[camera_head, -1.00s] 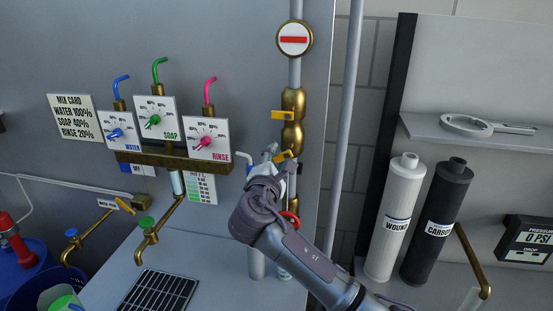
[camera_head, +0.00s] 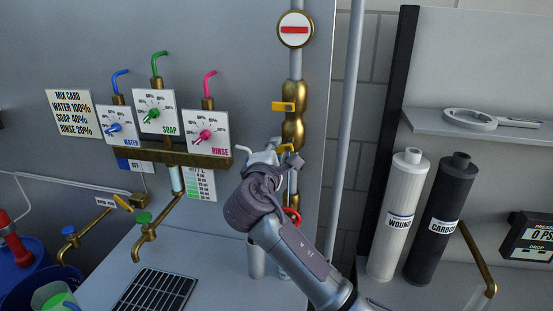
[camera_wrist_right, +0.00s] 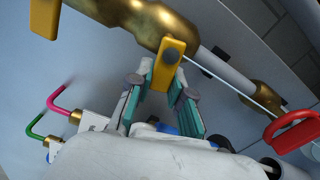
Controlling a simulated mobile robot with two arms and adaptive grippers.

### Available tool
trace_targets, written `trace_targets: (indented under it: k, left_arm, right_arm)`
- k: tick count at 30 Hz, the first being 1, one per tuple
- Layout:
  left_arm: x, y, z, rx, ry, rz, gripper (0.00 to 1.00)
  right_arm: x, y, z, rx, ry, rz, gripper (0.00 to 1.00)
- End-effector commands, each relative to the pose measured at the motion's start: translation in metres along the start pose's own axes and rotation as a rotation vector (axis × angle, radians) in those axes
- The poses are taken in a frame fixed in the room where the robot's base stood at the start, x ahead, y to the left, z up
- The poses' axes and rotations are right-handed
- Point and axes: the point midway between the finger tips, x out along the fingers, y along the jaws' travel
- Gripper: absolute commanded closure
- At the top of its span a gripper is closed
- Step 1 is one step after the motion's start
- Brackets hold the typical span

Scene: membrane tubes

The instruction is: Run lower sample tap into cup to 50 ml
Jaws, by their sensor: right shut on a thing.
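The brass sample pipe has an upper yellow tap handle (camera_head: 283,106) and a lower yellow tap handle (camera_head: 286,148). Both show in the right wrist view, the upper handle (camera_wrist_right: 42,18) at top left and the lower handle (camera_wrist_right: 170,60) at the centre. My right gripper (camera_head: 278,158) is shut on the lower handle, with its teal finger pads (camera_wrist_right: 160,90) on either side of it. A grey cylinder (camera_head: 257,260) stands below, partly hidden by my right arm; I cannot tell whether it is the cup. My left gripper is not in view.
A red handle (camera_head: 292,215) sits lower on the pipe, close to my right arm. The dial panel (camera_head: 160,155) and a brass spout with a green knob (camera_head: 146,240) are to the left. White (camera_head: 399,220) and black (camera_head: 440,225) filter cylinders stand to the right.

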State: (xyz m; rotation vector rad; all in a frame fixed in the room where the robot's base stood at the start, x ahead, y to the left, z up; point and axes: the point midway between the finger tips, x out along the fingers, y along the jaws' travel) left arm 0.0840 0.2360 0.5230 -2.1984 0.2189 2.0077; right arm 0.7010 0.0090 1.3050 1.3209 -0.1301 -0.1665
Motion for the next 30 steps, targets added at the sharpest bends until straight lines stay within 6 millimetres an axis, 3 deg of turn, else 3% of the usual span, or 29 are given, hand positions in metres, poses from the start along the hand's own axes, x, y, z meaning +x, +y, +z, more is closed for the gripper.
trace_targets:
  k: [12,29,30]
  left_arm:
    - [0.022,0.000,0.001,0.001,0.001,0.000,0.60]
    - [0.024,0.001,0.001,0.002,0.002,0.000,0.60]
    - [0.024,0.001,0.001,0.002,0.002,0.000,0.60]
  right_arm:
    - [0.000,0.005,0.000,0.221,0.000,0.000,1.00]
    - [0.000,0.008,0.001,0.263,0.000,0.000,1.00]
    - [0.000,0.008,0.001,0.263,0.000,0.000,0.79]
